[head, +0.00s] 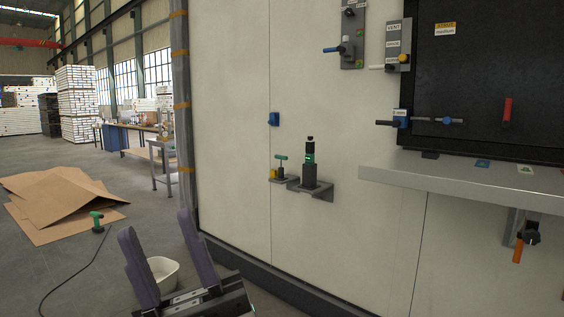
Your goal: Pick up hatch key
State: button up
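A small T-shaped tool with a green handle (281,158) stands upright on a small grey wall bracket (291,182). It looks like the hatch key, but no label on it is readable. My gripper (156,226) is at the lower left, with two purple fingers spread wide apart and nothing between them. It is left of the bracket, lower in the picture and well apart from it. The tool's lower end is small and hard to make out.
A black and green device (310,158) stands on a bracket (318,192) just right of the tool. A yellow item (272,174) is close on its left. A grey shelf (470,185) juts out at right. A white tub (161,271) and cardboard (65,195) lie on the floor.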

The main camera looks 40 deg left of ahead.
aim_at(277, 157)
jog(key=i+l+z, duration=0.1)
jog(key=z, duration=0.25)
jog(key=i+l+z, duration=0.1)
jog(key=z, duration=0.25)
jog(key=i+z, duration=0.1)
jog(key=z, duration=0.2)
jog(key=i+z, duration=0.5)
jog(key=i, duration=1.65)
jog(key=i+l+u, duration=0.15)
jog(key=u, duration=0.2)
jog(key=k+j+u, duration=0.1)
jog(key=u, duration=2.6)
jog(key=i, duration=0.05)
